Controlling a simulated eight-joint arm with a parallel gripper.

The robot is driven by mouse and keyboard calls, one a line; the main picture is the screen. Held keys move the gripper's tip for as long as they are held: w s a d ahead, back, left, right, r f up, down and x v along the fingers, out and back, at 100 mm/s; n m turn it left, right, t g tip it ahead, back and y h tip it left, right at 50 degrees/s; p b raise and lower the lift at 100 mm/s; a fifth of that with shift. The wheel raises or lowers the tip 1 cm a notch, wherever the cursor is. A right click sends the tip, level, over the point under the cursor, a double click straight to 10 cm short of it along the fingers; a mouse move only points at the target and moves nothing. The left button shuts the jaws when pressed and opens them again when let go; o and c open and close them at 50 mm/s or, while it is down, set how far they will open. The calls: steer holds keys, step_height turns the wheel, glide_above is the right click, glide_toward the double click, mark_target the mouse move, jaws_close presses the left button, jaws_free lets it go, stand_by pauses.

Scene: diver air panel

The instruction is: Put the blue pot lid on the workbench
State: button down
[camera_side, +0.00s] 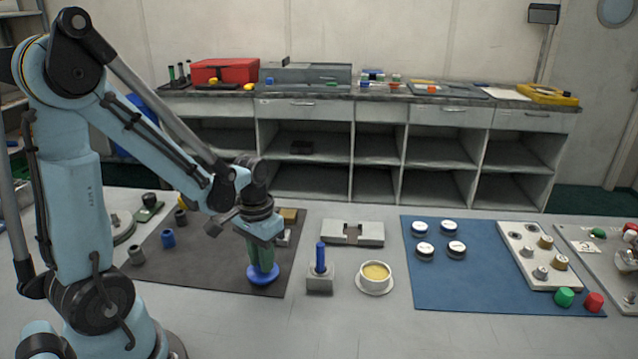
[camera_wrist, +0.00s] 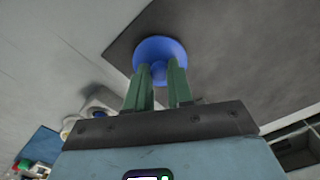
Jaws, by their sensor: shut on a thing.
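The blue pot lid (camera_side: 263,277) is a round blue disc at the near right part of the dark mat in the side view. In the wrist view the lid (camera_wrist: 158,46) shows at the ends of my two green fingers. My gripper (camera_side: 262,262) points down and is shut on the lid's small blue knob (camera_wrist: 159,76), which the fingers partly hide. I cannot tell whether the lid touches the mat or hangs just above it. The workbench (camera_side: 215,320) has a pale grey top, bare along the front.
A dark mat (camera_side: 215,265) holds small parts. Right of the lid stand a block with a blue upright pin (camera_side: 320,257), a yellow-filled cup (camera_side: 375,275) and a grey slotted block (camera_side: 352,233). A blue mat (camera_side: 470,285) with several round caps lies further right.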

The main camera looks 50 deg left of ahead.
steer(key=shift+f, duration=0.3)
steer(key=c, duration=0.9)
jaws_free()
steer(key=shift+r, duration=0.1)
steer(key=shift+r, duration=3.4)
